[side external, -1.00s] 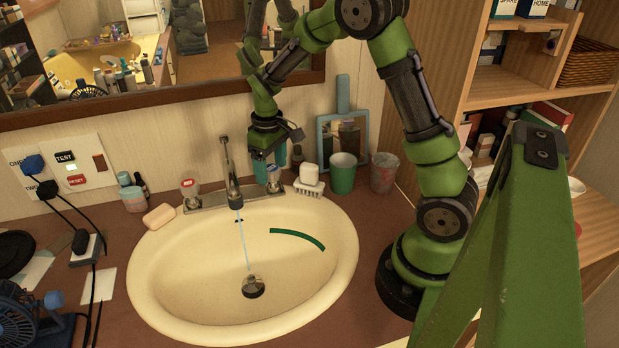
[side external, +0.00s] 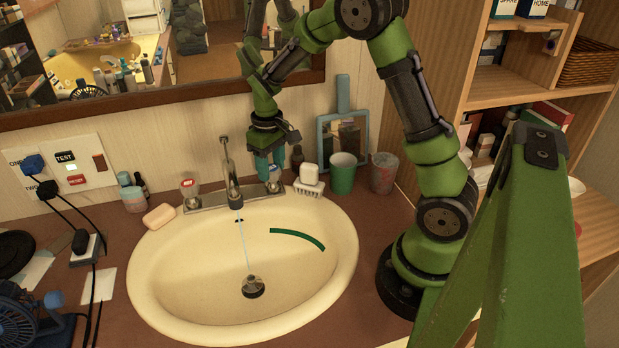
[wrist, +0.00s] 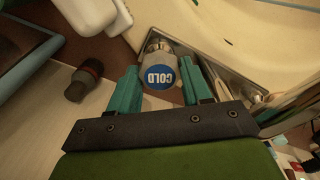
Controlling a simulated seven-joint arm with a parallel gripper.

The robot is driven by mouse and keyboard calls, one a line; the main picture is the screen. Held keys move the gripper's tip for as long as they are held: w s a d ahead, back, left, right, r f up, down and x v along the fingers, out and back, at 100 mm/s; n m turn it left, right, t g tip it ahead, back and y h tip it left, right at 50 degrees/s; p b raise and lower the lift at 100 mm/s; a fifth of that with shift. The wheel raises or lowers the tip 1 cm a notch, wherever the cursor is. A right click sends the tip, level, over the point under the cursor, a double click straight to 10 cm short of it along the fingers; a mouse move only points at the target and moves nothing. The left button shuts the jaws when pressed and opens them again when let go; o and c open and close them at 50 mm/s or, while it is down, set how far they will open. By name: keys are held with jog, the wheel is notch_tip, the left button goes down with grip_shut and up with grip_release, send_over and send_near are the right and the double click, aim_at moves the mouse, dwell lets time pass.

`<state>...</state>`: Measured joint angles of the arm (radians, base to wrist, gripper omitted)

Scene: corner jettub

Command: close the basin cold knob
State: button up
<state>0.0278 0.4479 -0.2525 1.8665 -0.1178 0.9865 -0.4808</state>
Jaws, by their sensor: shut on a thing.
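The basin cold knob (wrist: 159,72), with a blue COLD cap, stands at the right end of the metal faucet plate. It also shows at the right of the spout in the side view (side external: 273,172), partly hidden by my fingers. My gripper (side external: 271,168) reaches down over it. In the wrist view the two teal fingers of my gripper (wrist: 160,82) are on either side of the knob, shut on it. The faucet spout (side external: 232,180) pours a thin stream of water (side external: 244,240) into the cream basin (side external: 190,285).
The red-capped hot knob (side external: 189,187) stands left of the spout. A white brush (side external: 309,180), a green cup (side external: 342,173) and a framed hand mirror (side external: 328,132) are close on the right. Soap (side external: 159,216) lies left of the basin. The wall mirror (side external: 200,45) is behind my arm.

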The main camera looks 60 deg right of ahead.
aim_at(271, 167)
jog(key=shift+r+m, duration=0.1)
jog(key=shift+m, duration=2.4)
jog(key=o, duration=1.1)
jog(key=shift+c, duration=0.2)
notch_tip(271, 167, up, 17)
